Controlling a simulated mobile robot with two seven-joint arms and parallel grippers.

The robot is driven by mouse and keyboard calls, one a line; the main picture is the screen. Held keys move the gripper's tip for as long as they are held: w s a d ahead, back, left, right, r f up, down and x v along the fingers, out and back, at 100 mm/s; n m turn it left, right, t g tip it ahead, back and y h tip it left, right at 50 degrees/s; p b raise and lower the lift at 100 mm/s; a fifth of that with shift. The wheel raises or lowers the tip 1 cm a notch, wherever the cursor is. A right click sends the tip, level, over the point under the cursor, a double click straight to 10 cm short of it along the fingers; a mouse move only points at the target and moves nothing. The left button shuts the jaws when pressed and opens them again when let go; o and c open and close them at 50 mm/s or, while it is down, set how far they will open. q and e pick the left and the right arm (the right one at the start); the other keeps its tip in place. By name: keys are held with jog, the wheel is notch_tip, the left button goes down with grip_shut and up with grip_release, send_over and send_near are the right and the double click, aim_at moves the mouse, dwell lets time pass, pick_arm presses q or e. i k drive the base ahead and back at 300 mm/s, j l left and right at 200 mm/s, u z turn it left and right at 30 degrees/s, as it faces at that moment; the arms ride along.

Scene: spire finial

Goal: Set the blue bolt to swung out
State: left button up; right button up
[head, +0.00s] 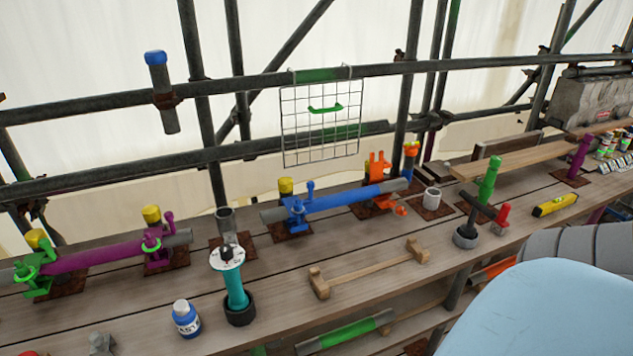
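A blue coupler (297,212) sits on a rust-brown plate on the wooden bench, in the middle of the head view. It is around or under the left part of a blue-sleeved tube (345,198). A blue bolt (310,191) stands up beside the tube at this coupler. A yellow cap (286,186) stands just behind it. I cannot tell from this distance whether the bolt sits in the coupler's slot. Neither of my grippers is in view.
An orange coupler (377,168) holds the tube's right end. A purple tube (95,256) lies in green and purple couplers at left. A wire panel (320,135) hangs behind.

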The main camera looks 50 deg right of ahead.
aim_at(298, 199)
jog(key=i+z, duration=0.1)
jog(key=z, duration=1.55)
